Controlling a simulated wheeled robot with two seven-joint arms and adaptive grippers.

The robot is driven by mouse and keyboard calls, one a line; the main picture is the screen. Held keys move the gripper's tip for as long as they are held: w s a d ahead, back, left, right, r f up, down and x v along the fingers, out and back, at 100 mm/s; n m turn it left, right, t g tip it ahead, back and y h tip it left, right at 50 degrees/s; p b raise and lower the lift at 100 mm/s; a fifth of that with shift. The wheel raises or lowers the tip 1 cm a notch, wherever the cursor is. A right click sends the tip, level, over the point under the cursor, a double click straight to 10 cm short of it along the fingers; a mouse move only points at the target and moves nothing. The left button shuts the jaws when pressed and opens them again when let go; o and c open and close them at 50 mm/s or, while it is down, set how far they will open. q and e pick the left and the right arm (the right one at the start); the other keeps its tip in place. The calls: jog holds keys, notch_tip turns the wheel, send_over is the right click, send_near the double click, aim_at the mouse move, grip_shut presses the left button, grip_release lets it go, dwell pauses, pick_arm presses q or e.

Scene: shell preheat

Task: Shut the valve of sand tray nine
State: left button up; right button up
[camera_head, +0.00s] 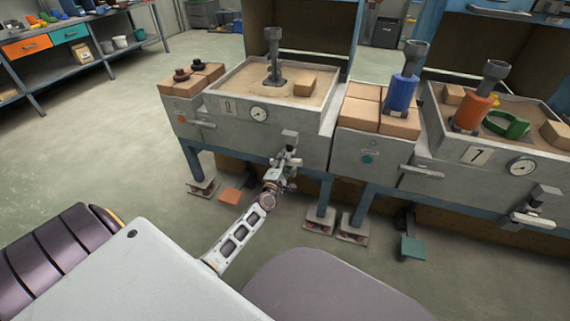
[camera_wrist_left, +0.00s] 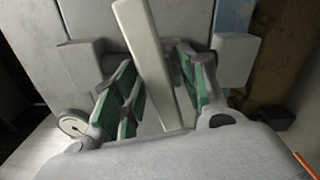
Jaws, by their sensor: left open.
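The left sand tray (camera_head: 222,88) bears a plate that seems to read 9 and a round gauge (camera_head: 258,114). Its valve (camera_head: 290,136) is on the front face, partly hidden by my left gripper (camera_head: 289,162). In the left wrist view a pale bar, the valve handle (camera_wrist_left: 146,55), runs lengthwise between the green-padded fingers of my left gripper (camera_wrist_left: 160,85). The fingers stand apart on either side of the handle; a gap shows on both sides. The gauge also shows in the left wrist view (camera_wrist_left: 74,124). My right gripper is not in view.
A second sand tray (camera_head: 437,130) marked 7 stands at right, with its own valve (camera_head: 535,212) and gauge. Orange (camera_head: 231,196) and teal (camera_head: 413,248) pedals sit low beneath the benches. A shelf bench (camera_head: 88,40) stands at upper left; the floor before it is clear.

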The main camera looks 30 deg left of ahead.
pick_arm(q)
jog(key=shift+w, duration=0.15)
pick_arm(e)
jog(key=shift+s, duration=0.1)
pick_arm(q)
jog(key=shift+c, duration=0.3)
grip_shut()
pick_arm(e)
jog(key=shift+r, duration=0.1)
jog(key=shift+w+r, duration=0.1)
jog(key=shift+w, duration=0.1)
pick_arm(q)
jog(key=shift+r+m+p, duration=0.1)
jog(key=shift+m+p, duration=0.3)
jog(key=shift+m, duration=0.3)
jog(key=shift+m+p, duration=0.75)
jog(key=shift+m, duration=0.05)
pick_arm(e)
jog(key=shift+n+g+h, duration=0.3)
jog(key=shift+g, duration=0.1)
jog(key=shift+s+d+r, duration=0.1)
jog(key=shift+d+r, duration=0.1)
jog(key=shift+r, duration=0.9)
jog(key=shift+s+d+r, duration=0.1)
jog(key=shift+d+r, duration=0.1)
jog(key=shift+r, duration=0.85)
